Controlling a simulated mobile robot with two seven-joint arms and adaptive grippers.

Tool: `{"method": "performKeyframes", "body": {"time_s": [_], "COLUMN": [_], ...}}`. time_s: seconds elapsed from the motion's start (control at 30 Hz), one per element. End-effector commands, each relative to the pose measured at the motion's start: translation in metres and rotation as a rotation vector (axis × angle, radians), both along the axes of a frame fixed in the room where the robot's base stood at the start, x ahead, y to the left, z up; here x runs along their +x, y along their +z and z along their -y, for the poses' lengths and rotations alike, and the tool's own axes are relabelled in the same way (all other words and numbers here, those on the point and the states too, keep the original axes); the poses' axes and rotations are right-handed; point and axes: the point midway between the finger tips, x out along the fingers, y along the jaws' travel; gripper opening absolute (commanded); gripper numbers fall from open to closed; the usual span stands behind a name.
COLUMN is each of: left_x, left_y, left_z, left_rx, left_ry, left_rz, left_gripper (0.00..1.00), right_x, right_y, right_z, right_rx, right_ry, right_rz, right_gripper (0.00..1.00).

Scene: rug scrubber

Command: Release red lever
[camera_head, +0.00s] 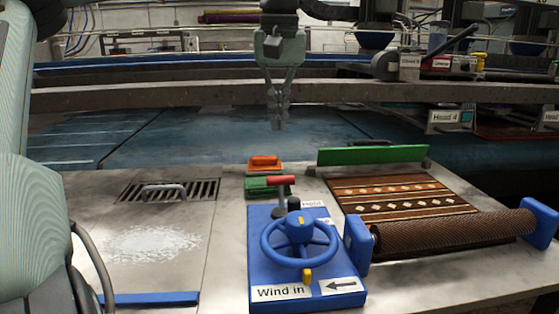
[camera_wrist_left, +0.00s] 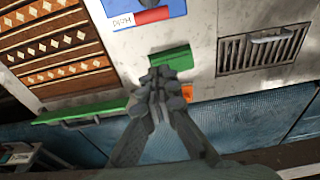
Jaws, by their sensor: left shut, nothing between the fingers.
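The red lever (camera_head: 282,180) stands at the back of a blue winding unit (camera_head: 262,228), its red bar on a dark post. It also shows in the left wrist view (camera_wrist_left: 153,16), at the top, beside a white label. My left gripper (camera_head: 279,124) hangs fingers down, beyond and above the lever in the head view. Its fingers are shut and empty, apart from the lever. In the left wrist view the fingertips (camera_wrist_left: 160,78) appear over the green and orange brushes. My right gripper is not in view.
A blue handwheel (camera_head: 299,238) is in front of the lever. Orange (camera_head: 264,162) and green (camera_head: 262,187) brushes lie behind it. A patterned rug (camera_head: 400,198) and brown roller (camera_head: 455,233) are right; a drain grate (camera_head: 168,191) is left. A long beam (camera_head: 180,92) crosses behind.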

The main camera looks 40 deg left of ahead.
Motion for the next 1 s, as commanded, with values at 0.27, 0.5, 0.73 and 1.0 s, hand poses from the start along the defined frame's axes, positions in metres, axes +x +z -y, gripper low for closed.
{"method": "performKeyframes", "body": {"time_s": [0.27, 0.5, 0.73, 1.0], "left_x": [0.002, 0.007, -0.005, -0.016], "left_y": [-0.033, -0.085, -0.094, -0.091], "left_z": [-0.003, -0.009, 0.007, 0.020], "left_rx": [-0.001, -0.002, 0.000, 0.000], "left_ry": [0.000, 0.000, -0.003, 0.000], "left_rz": [-0.005, -0.004, 0.002, 0.000], "left_gripper": [0.00, 0.00, 0.00, 0.00], "right_x": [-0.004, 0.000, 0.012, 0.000], "right_y": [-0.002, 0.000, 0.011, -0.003], "right_z": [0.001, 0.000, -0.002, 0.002], "right_rx": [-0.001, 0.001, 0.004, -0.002], "right_ry": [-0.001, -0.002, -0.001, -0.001], "right_rz": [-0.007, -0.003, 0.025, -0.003], "right_gripper": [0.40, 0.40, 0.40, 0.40]}}
